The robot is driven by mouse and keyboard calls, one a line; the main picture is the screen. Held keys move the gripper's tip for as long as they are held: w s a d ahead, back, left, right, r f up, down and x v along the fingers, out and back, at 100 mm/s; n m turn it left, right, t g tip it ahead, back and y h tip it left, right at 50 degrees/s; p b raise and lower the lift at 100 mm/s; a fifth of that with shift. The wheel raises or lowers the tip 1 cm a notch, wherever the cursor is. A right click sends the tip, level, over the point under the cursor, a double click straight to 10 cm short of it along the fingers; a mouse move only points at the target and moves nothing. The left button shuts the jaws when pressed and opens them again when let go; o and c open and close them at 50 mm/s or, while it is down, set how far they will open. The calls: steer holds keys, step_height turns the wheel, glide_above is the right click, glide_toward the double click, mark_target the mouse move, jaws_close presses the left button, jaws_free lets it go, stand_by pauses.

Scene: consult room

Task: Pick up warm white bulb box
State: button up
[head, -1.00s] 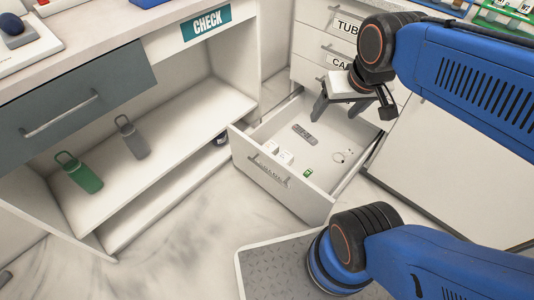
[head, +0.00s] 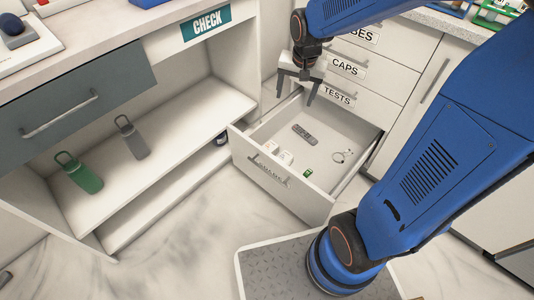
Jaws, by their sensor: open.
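Two small whitish boxes lie in the open bottom drawer, near its front left: one at the left (head: 270,146) and one a little to the right (head: 286,157). Either could be the warm white bulb box; their print is too small to read. My gripper (head: 295,100) is open and empty, its fingers pointing down near the drawer's back left corner. It appears higher than the boxes and apart from them.
The open drawer (head: 317,206) also holds a grey remote (head: 302,133), a small green item (head: 308,172) and a thin looped item (head: 342,156). Closed labelled drawers (head: 346,68) stand behind.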

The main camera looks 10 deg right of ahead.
steer(key=w+a+f+m+g, duration=0.1)
steer(key=w+a+f+m, duration=0.2)
steer(key=w+f, duration=0.75)
steer(key=m+g, duration=0.1)
steer(key=m, duration=0.2)
glide_above(267, 149)
step_height(267, 149, down, 16)
step_height(267, 149, down, 13)
steer(key=shift+s+a+f, duration=0.1)
steer(key=shift+s+f, duration=0.05)
steer(key=shift+f, duration=0.05)
steer(key=shift+w+f, duration=0.2)
steer(key=shift+f, duration=2.4)
steer(key=c, duration=1.1)
